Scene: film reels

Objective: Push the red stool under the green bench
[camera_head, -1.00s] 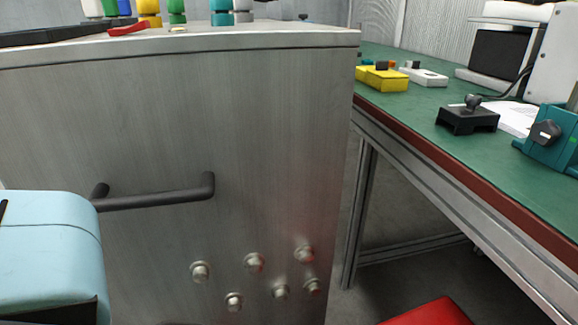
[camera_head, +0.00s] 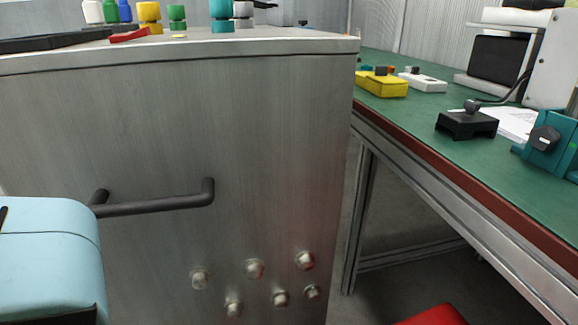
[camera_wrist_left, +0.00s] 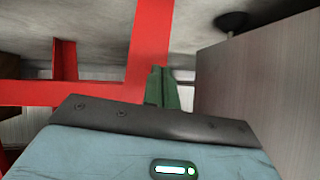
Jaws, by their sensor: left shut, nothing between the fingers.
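The red stool (camera_head: 437,316) shows only as a seat corner at the bottom edge of the head view, beside the green bench (camera_head: 480,165). In the left wrist view, red bars of the stool (camera_wrist_left: 148,45) cross the upper left. My left gripper (camera_wrist_left: 161,85) has green fingers, shut with nothing between them. They overlap the right side of a red bar; I cannot tell whether they touch it. My left gripper's fingers do not show in the head view. My right gripper is in neither view.
A grey metal cabinet (camera_head: 150,120) with a dark handle (camera_head: 155,204) and several round knobs stands left of the bench. Open floor (camera_head: 385,300) shows beneath the bench, near its metal leg (camera_head: 357,225). A yellow box (camera_head: 381,84) and other equipment sit on the bench.

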